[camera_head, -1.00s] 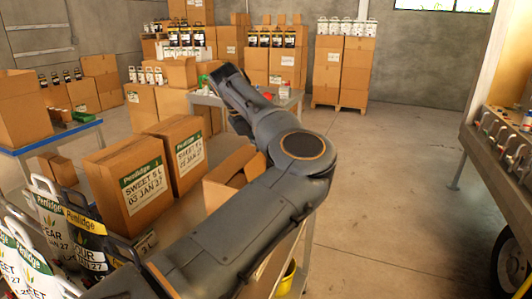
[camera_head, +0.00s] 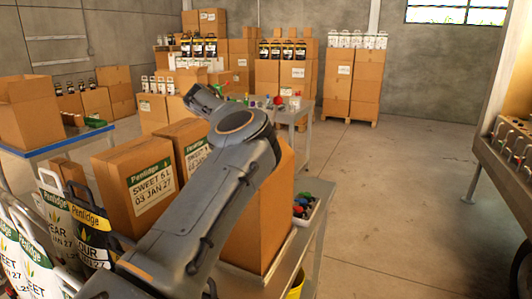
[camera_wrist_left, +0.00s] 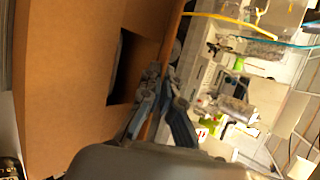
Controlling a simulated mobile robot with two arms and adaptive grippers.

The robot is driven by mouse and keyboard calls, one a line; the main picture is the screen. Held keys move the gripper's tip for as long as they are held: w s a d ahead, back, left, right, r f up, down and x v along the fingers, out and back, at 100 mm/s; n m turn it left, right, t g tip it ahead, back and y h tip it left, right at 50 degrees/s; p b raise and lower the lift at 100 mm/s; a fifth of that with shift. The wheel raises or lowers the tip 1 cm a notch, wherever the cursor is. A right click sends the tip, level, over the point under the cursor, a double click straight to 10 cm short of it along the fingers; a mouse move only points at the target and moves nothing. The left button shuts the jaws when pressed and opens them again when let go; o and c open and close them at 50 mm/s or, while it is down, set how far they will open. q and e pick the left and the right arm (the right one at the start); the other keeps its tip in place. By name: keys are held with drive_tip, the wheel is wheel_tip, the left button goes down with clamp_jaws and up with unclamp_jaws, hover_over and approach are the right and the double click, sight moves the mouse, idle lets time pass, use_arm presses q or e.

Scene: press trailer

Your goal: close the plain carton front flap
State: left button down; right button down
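A plain brown carton (camera_head: 262,218) stands on the table in front of me in the head view, partly hidden behind my left arm. Its top and flaps are mostly covered, so I cannot tell how the front flap lies. In the left wrist view, a brown cardboard panel (camera_wrist_left: 70,80) with a dark rectangular opening (camera_wrist_left: 124,68) fills the left side. My left gripper (camera_wrist_left: 160,75) is at that panel's right edge, its fingers close together around or beside the edge. I cannot tell whether they grip it. In the head view the left fingers are not visible. My right gripper is not in view.
Labelled Penlidge cartons (camera_head: 140,185) and bags (camera_head: 60,215) stand left of the plain carton. A tray of small coloured items (camera_head: 312,205) lies to its right. A blue-edged table (camera_head: 60,145) is at left, a trailer (camera_head: 500,175) at right. The floor between is clear.

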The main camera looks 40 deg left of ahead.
use_arm(q)
drive_tip(key=c, duration=2)
unclamp_jaws()
drive_tip(key=shift+c, duration=0.2)
drive_tip(key=o, duration=0.4)
drive_tip(key=shift+o, duration=0.2)
drive_tip(key=v, duration=1.2)
drive_tip(key=shift+r, duration=0.1)
